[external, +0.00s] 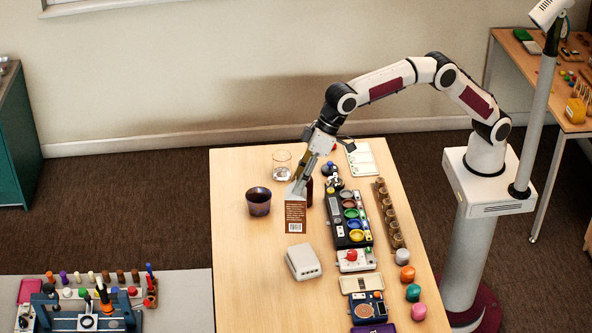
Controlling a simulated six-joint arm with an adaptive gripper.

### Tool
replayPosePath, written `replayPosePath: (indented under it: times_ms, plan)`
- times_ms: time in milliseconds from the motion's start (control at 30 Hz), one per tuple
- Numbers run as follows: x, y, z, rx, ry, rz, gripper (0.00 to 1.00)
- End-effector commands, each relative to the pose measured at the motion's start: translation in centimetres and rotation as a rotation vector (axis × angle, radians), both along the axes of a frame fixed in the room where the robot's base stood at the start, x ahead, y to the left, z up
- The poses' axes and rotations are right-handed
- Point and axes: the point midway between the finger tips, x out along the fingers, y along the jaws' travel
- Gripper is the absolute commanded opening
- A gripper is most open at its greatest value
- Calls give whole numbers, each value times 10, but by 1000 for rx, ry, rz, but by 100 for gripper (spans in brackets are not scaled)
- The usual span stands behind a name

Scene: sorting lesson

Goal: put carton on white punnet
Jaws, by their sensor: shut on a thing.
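The carton (296,214) is brown with a white barcode panel near its lower edge. My gripper (297,190) points down and is shut on the carton's top. The carton hangs upright over the middle of the table. The white punnet (304,262) is a low, pale box on the table, just below the carton in the picture and apart from it. How high the carton is above the table is hard to tell from this view.
A dark cup (258,202) and a clear glass (282,164) stand left of my gripper. A dark bottle (309,190) is partly hidden behind the gripper and carton. A tray of coloured pots (352,213) lies to the right. The table's front left is clear.

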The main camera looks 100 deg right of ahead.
Motion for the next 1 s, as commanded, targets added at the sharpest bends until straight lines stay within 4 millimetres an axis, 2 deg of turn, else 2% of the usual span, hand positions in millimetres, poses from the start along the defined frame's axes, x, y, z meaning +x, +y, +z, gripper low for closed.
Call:
replayPosePath:
  times_ms: [233,500,800,1000]
  plan:
    - [-17,-24,-3,-8,1,13,24]
    - [-39,-42,-15,-18,3,45,24]
    - [-57,-48,-40,-30,1,97,24]
    - [-57,-48,-46,-41,-2,133,24]
